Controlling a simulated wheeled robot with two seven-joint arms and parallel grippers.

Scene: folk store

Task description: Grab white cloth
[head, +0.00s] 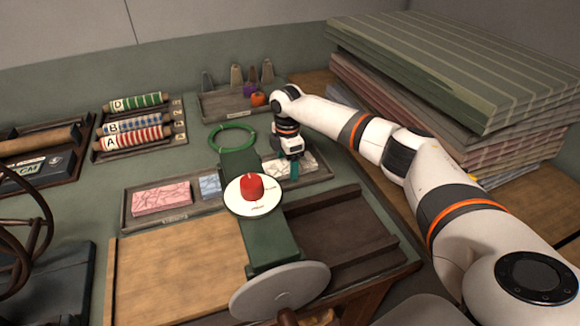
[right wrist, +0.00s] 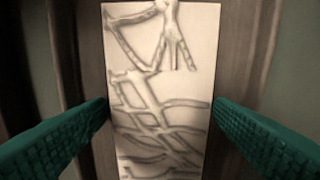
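The white cloth (head: 308,161) is a folded piece with a brownish line pattern. It lies at the right end of a long wooden tray (head: 322,178). In the right wrist view the white cloth (right wrist: 158,95) fills the middle, between my fingers. My right gripper (head: 294,168) is over the cloth, pointing down. My left gripper is not in view.
A pink cloth (head: 161,198) and a blue cloth (head: 210,187) lie in the same tray. A green machine with a red knob (head: 252,187) stands just in front. A green ring (head: 232,138) lies behind. Tall stacks of fabric (head: 440,75) stand at the right, beside my arm.

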